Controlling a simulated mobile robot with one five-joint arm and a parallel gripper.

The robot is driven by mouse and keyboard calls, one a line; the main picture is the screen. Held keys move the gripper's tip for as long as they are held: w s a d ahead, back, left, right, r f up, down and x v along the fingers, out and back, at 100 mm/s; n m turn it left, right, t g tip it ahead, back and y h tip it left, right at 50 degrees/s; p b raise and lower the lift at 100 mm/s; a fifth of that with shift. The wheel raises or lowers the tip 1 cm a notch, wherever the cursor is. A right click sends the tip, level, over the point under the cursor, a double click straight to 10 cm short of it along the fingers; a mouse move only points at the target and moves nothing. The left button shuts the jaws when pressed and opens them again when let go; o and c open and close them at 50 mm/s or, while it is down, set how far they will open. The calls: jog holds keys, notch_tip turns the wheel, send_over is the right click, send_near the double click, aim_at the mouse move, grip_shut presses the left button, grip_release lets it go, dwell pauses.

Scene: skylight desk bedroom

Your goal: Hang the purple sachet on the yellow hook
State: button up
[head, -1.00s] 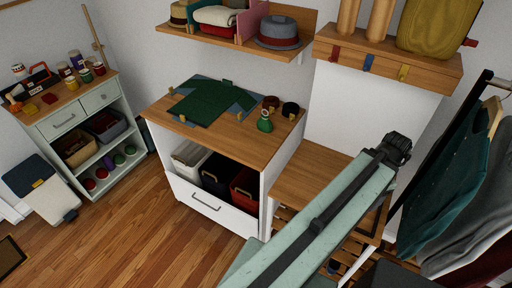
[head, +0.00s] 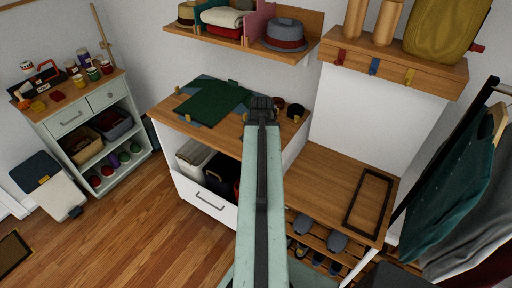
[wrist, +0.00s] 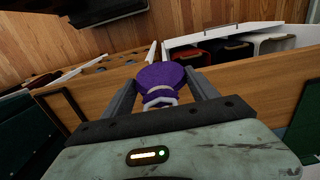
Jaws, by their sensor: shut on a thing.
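The purple sachet (wrist: 158,76) shows in the wrist view between the two fingers of my gripper (wrist: 160,88), which is shut on it. A pale band crosses the sachet near the gripper. In the head view my gripper (head: 262,103) is over the wooden dresser top, and my arm hides the sachet there. The yellow hook (head: 409,76) is on the front edge of the wall shelf at the upper right, clear of my gripper. It is the rightmost of three hooks, beside a blue hook (head: 374,66) and a red hook (head: 341,56).
The dresser top (head: 165,113) bears a folded green garment (head: 215,102) and dark round items (head: 295,110). A low wooden bench (head: 330,180) with a dark frame stands below the hook shelf. Clothes (head: 450,190) hang at the right. The wall under the hooks is clear.

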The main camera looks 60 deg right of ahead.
jog(key=w+d, duration=0.3)
jog(key=w+d+f+b, duration=0.1)
jog(key=w+d, duration=0.2)
jog(key=d, duration=0.1)
jog(key=w+d, duration=0.4)
jog(key=shift+w+d+f, duration=0.1)
jog(key=shift+d+f, duration=0.1)
jog(key=shift+d, duration=0.05)
jog(key=f+b, duration=0.4)
jog(key=shift+w+d, duration=0.2)
jog(key=shift+r, duration=0.2)
jog(key=shift+f, duration=0.1)
jog(key=o, duration=1.4)
jog(key=shift+c, duration=0.2)
notch_tip(320, 180, up, 12)
jog(key=p, duration=1.2)
jog(key=shift+r, duration=0.2)
